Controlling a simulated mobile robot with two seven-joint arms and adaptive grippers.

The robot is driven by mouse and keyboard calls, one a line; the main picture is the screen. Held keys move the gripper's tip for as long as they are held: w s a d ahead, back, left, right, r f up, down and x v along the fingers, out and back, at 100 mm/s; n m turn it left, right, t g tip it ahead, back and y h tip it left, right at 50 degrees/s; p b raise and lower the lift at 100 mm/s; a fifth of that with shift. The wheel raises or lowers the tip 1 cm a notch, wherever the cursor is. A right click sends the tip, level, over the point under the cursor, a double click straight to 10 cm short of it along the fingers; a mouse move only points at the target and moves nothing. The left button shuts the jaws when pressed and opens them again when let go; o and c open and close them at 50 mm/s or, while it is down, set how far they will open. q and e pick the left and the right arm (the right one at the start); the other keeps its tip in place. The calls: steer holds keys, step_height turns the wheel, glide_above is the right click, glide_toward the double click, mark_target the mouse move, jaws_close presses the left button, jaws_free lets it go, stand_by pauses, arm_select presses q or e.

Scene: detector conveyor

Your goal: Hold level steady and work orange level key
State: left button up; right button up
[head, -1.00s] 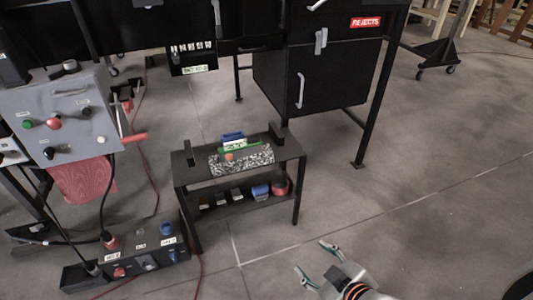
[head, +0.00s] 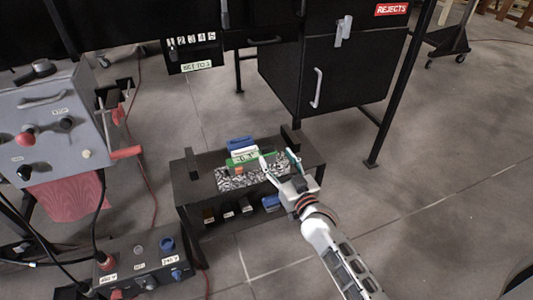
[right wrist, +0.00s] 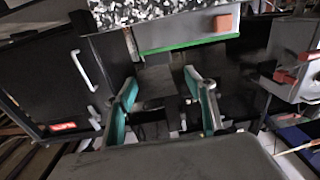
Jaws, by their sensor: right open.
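A small orange block (head: 239,170), which looks like the orange key, sits at the front of a green-edged piece with a white label (head: 244,155), likely the level, on the small dark stand. The orange block also shows in the right wrist view (right wrist: 223,22), beside a green strip (right wrist: 190,44). A black-and-white speckled pad (head: 230,181) lies in front. My right gripper (head: 278,160) is open and empty, reaching over the right part of the pad, right of the orange block. Its open fingers also show in the right wrist view (right wrist: 160,80). My left gripper is not in view.
The dark stand (head: 188,185) has an upright post at each end and a lower shelf with several small items. A grey control box (head: 45,125) stands at left, a socket box (head: 150,265) below it. A black REJECTS cabinet (head: 345,80) stands behind right.

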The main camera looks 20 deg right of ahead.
mark_target(269, 148)
steer(key=shift+w+f, duration=0.45)
steer(key=shift+f, duration=0.1)
steer(key=shift+w+r, duration=0.2)
steer(key=shift+w, duration=0.15)
steer(key=w, duration=0.1)
steer(key=w+b, duration=0.1)
steer(key=w, duration=0.2)
steer(key=shift+w+a+f, duration=0.2)
steer(key=shift+w+f, duration=0.05)
steer(key=shift+w+r+b, duration=0.1)
steer(key=shift+w+b, duration=0.3)
steer(key=shift+w, duration=0.3)
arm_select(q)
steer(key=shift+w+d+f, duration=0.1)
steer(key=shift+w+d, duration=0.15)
arm_select(e)
steer(key=shift+w+a+r, duration=0.1)
steer(key=shift+w+r, duration=0.05)
steer(key=shift+w, duration=0.05)
